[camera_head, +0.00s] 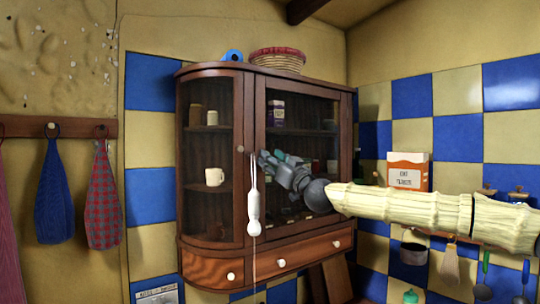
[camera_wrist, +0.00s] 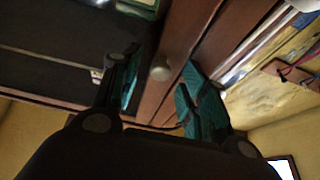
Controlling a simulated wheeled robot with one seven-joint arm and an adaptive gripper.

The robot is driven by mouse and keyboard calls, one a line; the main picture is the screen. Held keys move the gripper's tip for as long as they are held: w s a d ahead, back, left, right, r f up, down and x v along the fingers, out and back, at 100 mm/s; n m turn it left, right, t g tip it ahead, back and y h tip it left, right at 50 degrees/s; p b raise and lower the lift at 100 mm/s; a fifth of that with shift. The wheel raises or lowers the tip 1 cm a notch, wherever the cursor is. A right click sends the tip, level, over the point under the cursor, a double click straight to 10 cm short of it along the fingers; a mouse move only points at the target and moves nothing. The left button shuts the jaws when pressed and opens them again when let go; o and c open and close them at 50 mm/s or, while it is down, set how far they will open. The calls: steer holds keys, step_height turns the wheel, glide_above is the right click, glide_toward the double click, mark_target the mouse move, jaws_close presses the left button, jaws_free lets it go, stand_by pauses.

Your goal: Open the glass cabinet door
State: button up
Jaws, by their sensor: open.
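A dark wooden cabinet (camera_head: 213,72) hangs on the wall, with glass in its curved left part and its front door (camera_head: 330,130). The glass door looks shut. A small pale round knob (camera_head: 240,149) sits on the upright frame left of the front glass. In the wrist view the knob (camera_wrist: 161,69) shows between the two teal-padded fingers, with no finger clearly touching it. My gripper (camera_head: 266,160) is open and empty in front of the glass door, just right of the knob. It hides part of the glass and shelves behind.
A white object (camera_head: 254,205) hangs on a cord before the cabinet, close to my gripper. A wooden drawer (camera_head: 258,264) with pale knobs lies below the door. A basket (camera_head: 277,60) and a blue item (camera_head: 232,56) stand on top. A cup (camera_head: 214,177) sits inside.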

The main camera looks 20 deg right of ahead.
steer(key=shift+w+a+r, duration=0.15)
steer(key=shift+w+r, duration=0.1)
steer(key=shift+w, duration=0.1)
jaws_close()
